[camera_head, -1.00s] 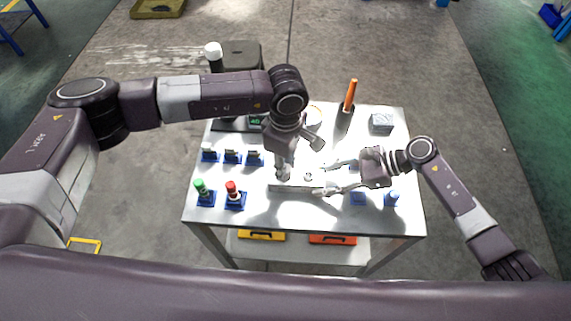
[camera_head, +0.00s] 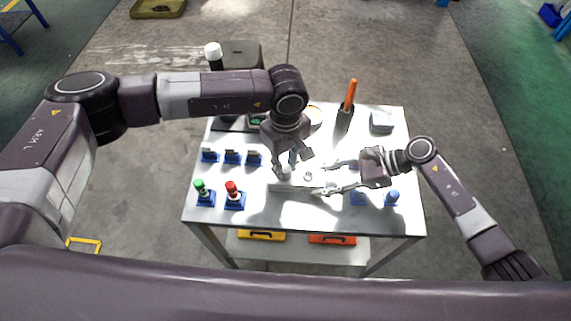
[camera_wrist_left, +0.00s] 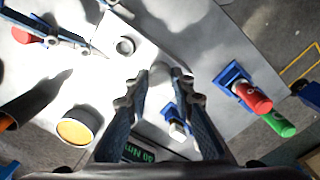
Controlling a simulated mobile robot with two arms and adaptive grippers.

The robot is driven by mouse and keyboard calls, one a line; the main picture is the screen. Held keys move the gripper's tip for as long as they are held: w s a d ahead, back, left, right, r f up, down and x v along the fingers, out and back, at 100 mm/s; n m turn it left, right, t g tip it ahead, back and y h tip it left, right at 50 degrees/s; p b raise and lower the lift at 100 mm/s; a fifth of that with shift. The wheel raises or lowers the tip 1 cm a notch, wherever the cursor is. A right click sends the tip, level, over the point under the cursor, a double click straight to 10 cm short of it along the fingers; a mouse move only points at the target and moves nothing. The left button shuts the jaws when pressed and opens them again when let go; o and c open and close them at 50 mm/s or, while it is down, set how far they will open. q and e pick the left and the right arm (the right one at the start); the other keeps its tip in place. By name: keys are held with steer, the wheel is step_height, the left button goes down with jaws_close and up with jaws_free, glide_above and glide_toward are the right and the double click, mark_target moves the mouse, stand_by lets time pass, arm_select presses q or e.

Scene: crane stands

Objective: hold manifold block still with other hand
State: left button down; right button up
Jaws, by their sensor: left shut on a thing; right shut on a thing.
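The manifold block (camera_head: 291,189) is a pale, long block on the table, with a ring-shaped port (camera_head: 308,176) on top. It also shows in the left wrist view as a pale surface with a round port (camera_wrist_left: 124,46). My right gripper (camera_head: 322,179) comes from the right, with one finger on the far side and one on the near side of the block's right end. My left gripper (camera_head: 285,170) points down over the block's left part. In the left wrist view its fingertips close on a small pale fitting (camera_wrist_left: 160,72), partly hidden between them.
Blue stands with pale-topped parts (camera_head: 231,157) are at the left, with green (camera_head: 200,187) and red (camera_head: 232,189) parts in front. An orange-handled tool (camera_head: 350,95) stands upright behind. A grey cube (camera_head: 381,122) is at the back right. A blue part (camera_head: 392,197) stands front right.

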arm_select(q)
steer(key=m, duration=0.5)
stand_by(0.4)
steer(key=shift+m, duration=1)
steer(key=c, duration=1.6)
jaws_free()
steer(key=shift+r, duration=0.1)
steer(key=shift+r, duration=2.4)
steer(key=shift+r, duration=0.1)
